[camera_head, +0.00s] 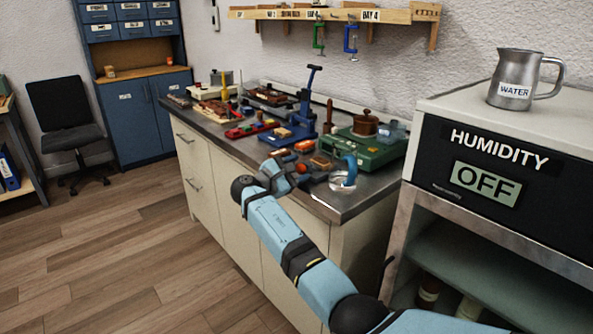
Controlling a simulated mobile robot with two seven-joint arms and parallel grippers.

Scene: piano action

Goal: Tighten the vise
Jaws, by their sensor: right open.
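A blue tool with a tall upright post and a dark cross handle (308,100) stands on the workbench (335,204); it may be the vise, but I cannot tell for sure at this size. My right arm comes in from the lower right. My right gripper (308,177) is open at the front edge of the bench, nearer to me than the blue tool and apart from it. Small orange and brown items lie close behind the gripper, and its fingertips are hard to make out. My left gripper is not in view.
A green box-shaped device (368,150) with a copper pot (365,123) stands right of the blue tool. A clear jar (342,182) sits near the bench's front corner. The humidity cabinet (500,165) bears a metal water pitcher (516,80). Clamps hang from a wall shelf (340,14).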

